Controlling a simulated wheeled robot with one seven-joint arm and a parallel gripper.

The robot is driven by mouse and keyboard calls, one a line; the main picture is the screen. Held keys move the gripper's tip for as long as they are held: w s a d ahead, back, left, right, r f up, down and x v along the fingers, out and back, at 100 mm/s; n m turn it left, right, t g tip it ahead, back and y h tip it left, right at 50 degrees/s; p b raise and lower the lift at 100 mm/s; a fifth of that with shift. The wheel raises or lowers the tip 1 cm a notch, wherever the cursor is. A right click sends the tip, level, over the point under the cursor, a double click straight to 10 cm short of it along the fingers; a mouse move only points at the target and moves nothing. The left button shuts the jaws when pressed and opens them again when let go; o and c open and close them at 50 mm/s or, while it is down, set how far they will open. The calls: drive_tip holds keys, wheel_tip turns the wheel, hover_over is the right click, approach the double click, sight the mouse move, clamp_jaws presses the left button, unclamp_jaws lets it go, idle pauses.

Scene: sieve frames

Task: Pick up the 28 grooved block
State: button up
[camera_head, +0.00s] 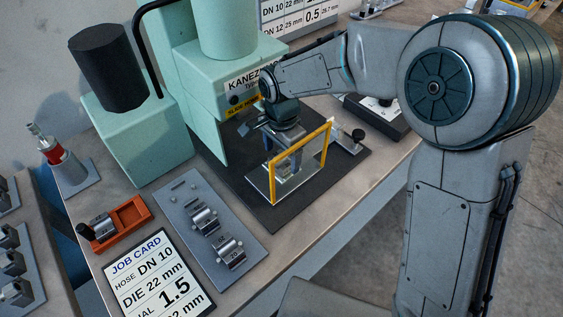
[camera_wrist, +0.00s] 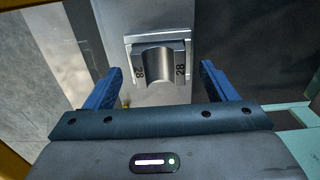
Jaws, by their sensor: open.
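The 28 grooved block (camera_wrist: 161,62) is a grey metal block with a rounded groove, marked 28 on both sides of the groove. In the wrist view it sits on a grey metal surface, between and slightly beyond the tips of my gripper (camera_wrist: 160,72). The blue fingers are spread wide, with a gap on each side of the block, and hold nothing. In the head view my gripper (camera_head: 289,160) points down at the press, by a clear guard with a yellow frame (camera_head: 273,183). I cannot make out the block there.
The green press (camera_head: 215,120) stands close behind my gripper. A grey plate (camera_head: 185,200) with grooved blocks, an orange tray (camera_head: 133,213) holding a block, and a job card (camera_head: 150,270) lie at the front left. A black-knobbed part (camera_head: 350,141) is right of the guard.

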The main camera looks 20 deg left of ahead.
drive_tip(key=shift+f, duration=0.7)
drive_tip(key=c, duration=1.5)
drive_tip(key=shift+o, duration=0.2)
drive_tip(key=shift+r, duration=0.1)
